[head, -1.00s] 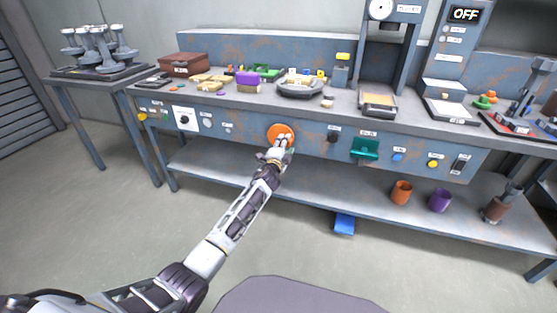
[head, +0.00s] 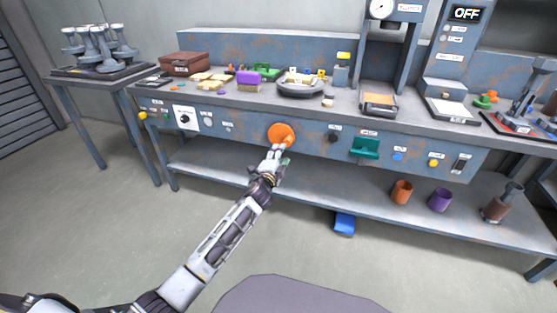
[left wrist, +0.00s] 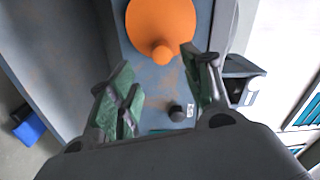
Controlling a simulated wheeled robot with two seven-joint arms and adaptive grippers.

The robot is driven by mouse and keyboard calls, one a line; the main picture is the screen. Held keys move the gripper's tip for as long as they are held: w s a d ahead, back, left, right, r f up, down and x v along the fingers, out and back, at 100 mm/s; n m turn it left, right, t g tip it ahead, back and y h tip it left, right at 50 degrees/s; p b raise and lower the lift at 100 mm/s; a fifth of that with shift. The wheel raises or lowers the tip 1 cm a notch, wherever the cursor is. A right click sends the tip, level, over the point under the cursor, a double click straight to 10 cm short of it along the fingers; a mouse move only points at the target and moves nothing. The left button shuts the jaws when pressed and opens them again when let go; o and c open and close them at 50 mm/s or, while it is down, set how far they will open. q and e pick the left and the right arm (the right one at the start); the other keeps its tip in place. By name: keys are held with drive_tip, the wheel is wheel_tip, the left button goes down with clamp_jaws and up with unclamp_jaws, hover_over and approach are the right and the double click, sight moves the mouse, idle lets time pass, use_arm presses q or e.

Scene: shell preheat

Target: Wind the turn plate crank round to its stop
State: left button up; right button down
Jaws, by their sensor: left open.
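The orange round crank (head: 279,131) is on the front panel of the bench. It also shows in the left wrist view (left wrist: 158,20), with its orange knob (left wrist: 163,54) sticking out at the lower edge. My left gripper (head: 276,154) is just below and in front of the crank. In the left wrist view its green-padded fingers (left wrist: 163,88) are spread wide and empty, with the knob ahead of the gap and apart from them. A round grey plate (head: 299,91) bearing small things stands on the bench top above. My right gripper is not in view.
A black knob (head: 333,137) and a teal bracket (head: 365,148) are on the panel right of the crank. A lower shelf (head: 230,168) runs beneath, with an orange cup (head: 402,191) and a purple cup (head: 440,200). A blue block (head: 344,223) is below the shelf. The floor in front is clear.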

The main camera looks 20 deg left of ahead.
use_arm(q)
drive_tip(key=shift+s, duration=1)
drive_tip(key=shift+f, duration=0.1)
